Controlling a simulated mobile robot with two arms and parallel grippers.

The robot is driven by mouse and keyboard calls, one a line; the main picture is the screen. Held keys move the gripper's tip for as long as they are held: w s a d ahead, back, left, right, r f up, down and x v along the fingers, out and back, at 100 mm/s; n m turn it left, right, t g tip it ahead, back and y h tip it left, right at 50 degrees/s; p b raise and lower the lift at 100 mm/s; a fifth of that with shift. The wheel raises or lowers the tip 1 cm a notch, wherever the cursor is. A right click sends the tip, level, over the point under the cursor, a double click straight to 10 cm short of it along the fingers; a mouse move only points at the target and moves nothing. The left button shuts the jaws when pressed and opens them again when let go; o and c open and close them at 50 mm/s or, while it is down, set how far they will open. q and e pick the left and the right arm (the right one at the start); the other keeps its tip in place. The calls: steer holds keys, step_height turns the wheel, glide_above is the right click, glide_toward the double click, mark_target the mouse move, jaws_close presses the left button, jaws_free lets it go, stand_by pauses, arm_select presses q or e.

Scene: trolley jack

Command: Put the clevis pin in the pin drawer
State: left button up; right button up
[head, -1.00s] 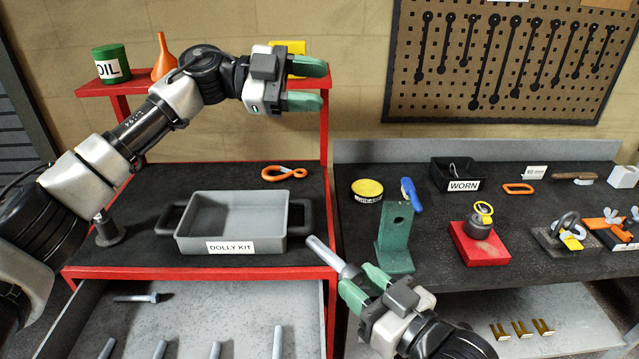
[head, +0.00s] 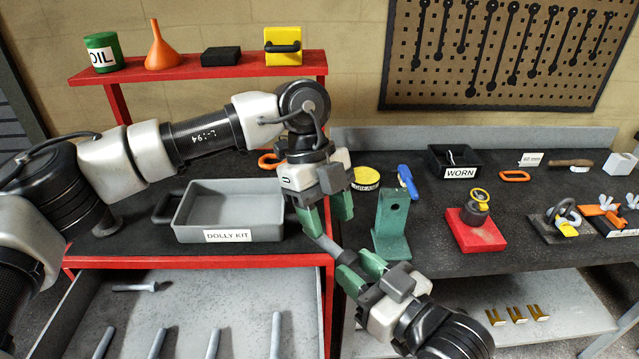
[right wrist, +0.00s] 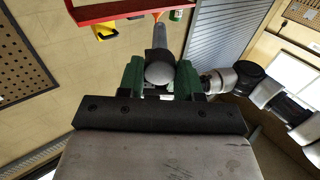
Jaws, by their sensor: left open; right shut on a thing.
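The DOLLY KIT tray (head: 228,236) stands on the bench above the drawer. A green upright block (head: 392,225) stands just right of my grippers. A red block with a grey fitting (head: 474,232) is further right. Another open drawer (head: 560,310) holds brass clips.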

mark_target(335, 244)
arm_select(q)
steer(key=shift+x, duration=2.6)
arm_select(e)
steer(key=shift+r, duration=0.1)
arm_select(q)
steer(key=c, duration=0.8)
jaws_close()
arm_select(e)
steer(key=o, duration=1.1)
